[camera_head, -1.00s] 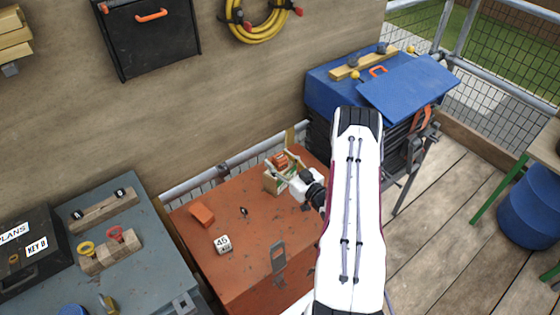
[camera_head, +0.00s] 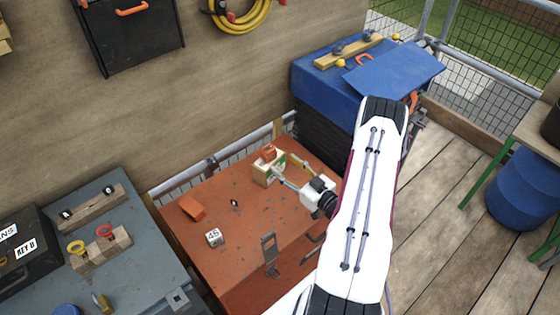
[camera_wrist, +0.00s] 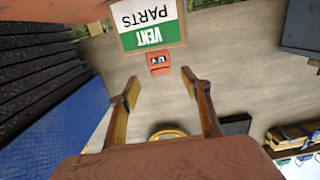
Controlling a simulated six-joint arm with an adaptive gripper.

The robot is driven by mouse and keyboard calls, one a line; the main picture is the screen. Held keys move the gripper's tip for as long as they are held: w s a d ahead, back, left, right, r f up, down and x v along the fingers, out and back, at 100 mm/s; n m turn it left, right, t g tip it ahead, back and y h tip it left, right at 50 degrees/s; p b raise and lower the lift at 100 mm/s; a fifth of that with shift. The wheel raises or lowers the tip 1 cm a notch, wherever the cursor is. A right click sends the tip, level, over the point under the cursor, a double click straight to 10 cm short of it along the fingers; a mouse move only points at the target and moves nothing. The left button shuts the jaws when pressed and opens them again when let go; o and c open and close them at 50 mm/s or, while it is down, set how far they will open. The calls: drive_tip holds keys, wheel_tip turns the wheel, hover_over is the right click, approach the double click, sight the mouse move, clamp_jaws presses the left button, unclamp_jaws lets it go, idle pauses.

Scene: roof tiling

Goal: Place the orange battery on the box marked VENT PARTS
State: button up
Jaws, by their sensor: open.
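The VENT PARTS box (camera_head: 264,178) stands on the orange-red chest, near its back edge. Its green and white label (camera_wrist: 148,24) shows upside down in the wrist view. The orange battery (camera_head: 269,150), a small block with dark marks, sits on top of the box; it also shows in the wrist view (camera_wrist: 159,63), against the box's top edge. My gripper (camera_wrist: 163,87) is open and empty. Its two fingers are apart from the battery, which lies beyond the fingertips. In the head view my gripper is just right of the box.
The orange-red chest (camera_head: 255,220) also bears a plain orange block (camera_head: 192,207) and a white cube marked 45 (camera_head: 214,237). A blue toolbox (camera_head: 330,85) stands behind on the right. A grey bench (camera_head: 130,255) with tool racks is at left.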

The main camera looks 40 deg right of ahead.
drive_tip(key=shift+s, duration=1.15)
drive_tip(key=shift+r, duration=0.1)
